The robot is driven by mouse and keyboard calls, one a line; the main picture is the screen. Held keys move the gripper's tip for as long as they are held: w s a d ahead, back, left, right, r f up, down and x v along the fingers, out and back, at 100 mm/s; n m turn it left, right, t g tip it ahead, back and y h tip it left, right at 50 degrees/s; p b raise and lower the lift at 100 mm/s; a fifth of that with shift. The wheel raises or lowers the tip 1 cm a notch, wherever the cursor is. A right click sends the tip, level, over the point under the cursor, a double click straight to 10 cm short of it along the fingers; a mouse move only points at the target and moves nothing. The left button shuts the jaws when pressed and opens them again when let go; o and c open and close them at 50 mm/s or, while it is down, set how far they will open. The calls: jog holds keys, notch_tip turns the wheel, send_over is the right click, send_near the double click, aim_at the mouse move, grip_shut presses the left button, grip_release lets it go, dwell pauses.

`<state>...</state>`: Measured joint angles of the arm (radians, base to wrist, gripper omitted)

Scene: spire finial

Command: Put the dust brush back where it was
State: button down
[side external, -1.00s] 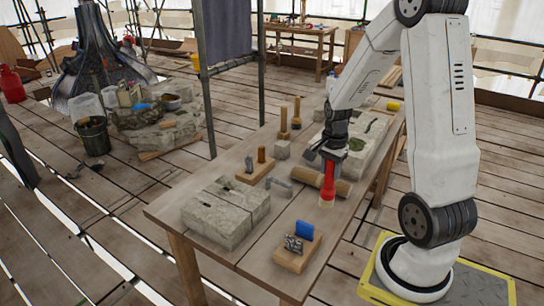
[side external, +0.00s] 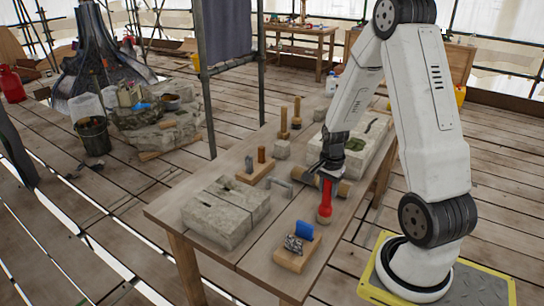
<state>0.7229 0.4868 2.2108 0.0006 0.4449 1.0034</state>
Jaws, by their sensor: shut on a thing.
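The dust brush (side external: 325,205) has a red body and hangs upright with its pale end down. My gripper (side external: 329,178) is shut on its upper part, over the right front part of the wooden workbench (side external: 160,212). I cannot tell whether the brush's lower end touches the bench top. A wooden holder (side external: 289,262) with a blue piece and a grey metal piece stands to the front left of the brush, apart from it. My gripper partly hides a wooden cylinder (side external: 345,189) lying behind the brush.
A grooved stone block (side external: 222,212) lies at the bench's left. Another stone (side external: 372,150) with a green patch lies behind my gripper. Bare bench surrounds the holder.

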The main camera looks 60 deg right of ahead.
jog(key=shift+f, duration=0.2)
jog(key=shift+c, duration=1.5)
grip_release()
jog(key=shift+r, duration=0.15)
jog(key=shift+r, duration=6)
jog(key=w+a+f+n+t, duration=0.1)
jog(key=a+f+n, duration=0.1)
jog(key=a+n, duration=0.8)
jog(key=w+a+f+n+t, duration=0.1)
jog(key=a+n, duration=0.8)
jog(key=a, duration=0.4)
jog(key=shift+f+n+t, duration=0.3)
jog(key=shift+f+n, duration=0.1)
